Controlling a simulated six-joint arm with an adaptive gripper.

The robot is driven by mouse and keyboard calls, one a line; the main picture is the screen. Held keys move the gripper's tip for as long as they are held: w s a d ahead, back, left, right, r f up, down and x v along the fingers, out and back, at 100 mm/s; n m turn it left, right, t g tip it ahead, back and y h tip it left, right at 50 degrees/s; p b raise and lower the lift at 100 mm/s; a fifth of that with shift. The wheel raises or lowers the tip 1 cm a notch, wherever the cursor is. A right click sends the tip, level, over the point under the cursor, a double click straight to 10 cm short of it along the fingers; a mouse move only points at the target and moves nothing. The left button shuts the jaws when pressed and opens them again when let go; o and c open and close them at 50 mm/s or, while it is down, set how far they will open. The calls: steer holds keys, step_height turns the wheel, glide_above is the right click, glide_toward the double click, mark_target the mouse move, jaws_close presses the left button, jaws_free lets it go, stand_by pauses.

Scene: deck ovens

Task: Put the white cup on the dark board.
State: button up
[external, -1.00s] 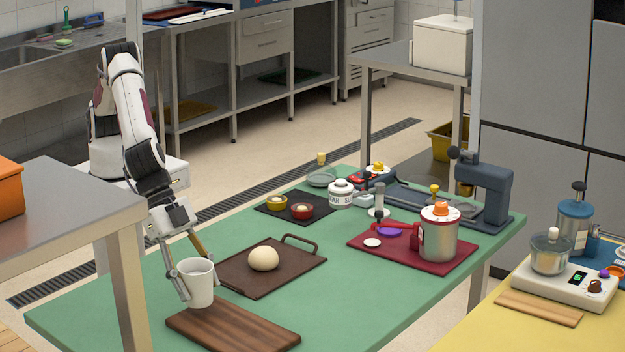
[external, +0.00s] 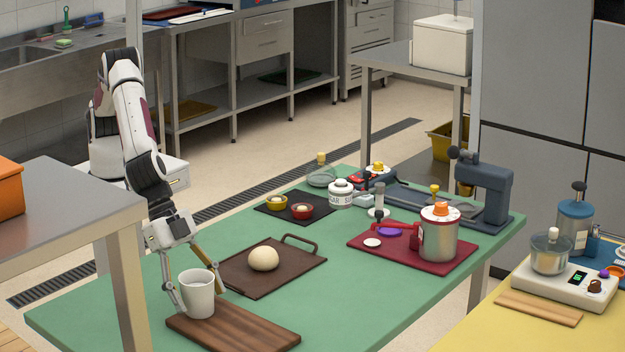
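The white cup (external: 198,296) stands upright at the left end of the dark wooden board (external: 245,332), and its base appears to rest on the board. My gripper (external: 210,301) is open around the cup, pointing down from above and to the left. One finger is left of the cup and looks slightly apart from it. The other finger passes behind the cup, and its tip shows to the right of it. Whether that finger touches the cup cannot be told.
A dark tray with a handle (external: 291,272) holding a dough ball (external: 264,258) lies just behind the board. A red tray (external: 455,262) with a steel pot (external: 439,237) is farther right. The green table (external: 375,308) is clear right of the board.

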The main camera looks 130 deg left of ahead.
steer(key=shift+r, duration=0.15)
steer(key=shift+v, duration=0.95)
steer(key=v, duration=1)
steer(key=shift+r, duration=0.1)
